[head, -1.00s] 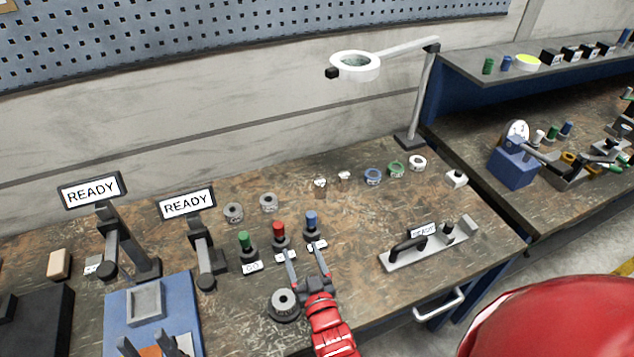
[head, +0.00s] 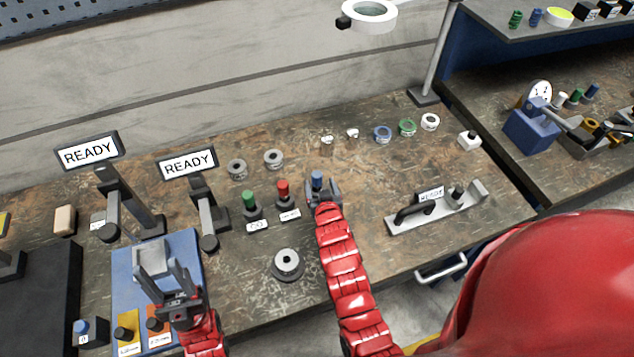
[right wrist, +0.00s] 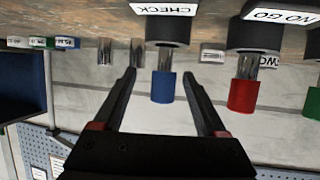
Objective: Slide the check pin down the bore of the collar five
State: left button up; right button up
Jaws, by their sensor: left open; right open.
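The blue-topped check pin (head: 317,178) stands upright in a dark holder; the right wrist view shows it upside down (right wrist: 163,87) with a CHECK label (right wrist: 165,9). My right gripper (head: 323,188) is open, with its fingers either side of the blue pin; in the right wrist view the gripper (right wrist: 160,75) shows gaps beside the pin. A grey collar (head: 288,258) sits on a round dark base in front of the pins. Which collar is number five cannot be read. My left gripper (head: 167,276) is open and empty over the blue board (head: 124,285).
Green (head: 249,198) and red (head: 283,189) pins stand left of the blue one. Two grey collars (head: 237,168) and several small rings (head: 383,133) lie behind. Two READY displays (head: 188,163) stand left; a grey fixture (head: 435,210) lies right. A magnifier lamp (head: 370,14) hangs above.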

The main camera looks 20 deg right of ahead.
jog(key=shift+a+b+x, duration=0.1)
jog(key=shift+b+x, duration=0.05)
jog(key=shift+x, duration=1.25)
jog(key=shift+a+b+x, duration=0.15)
jog(key=shift+x, duration=1.3)
jog(key=shift+r, duration=0.15)
grip_shut()
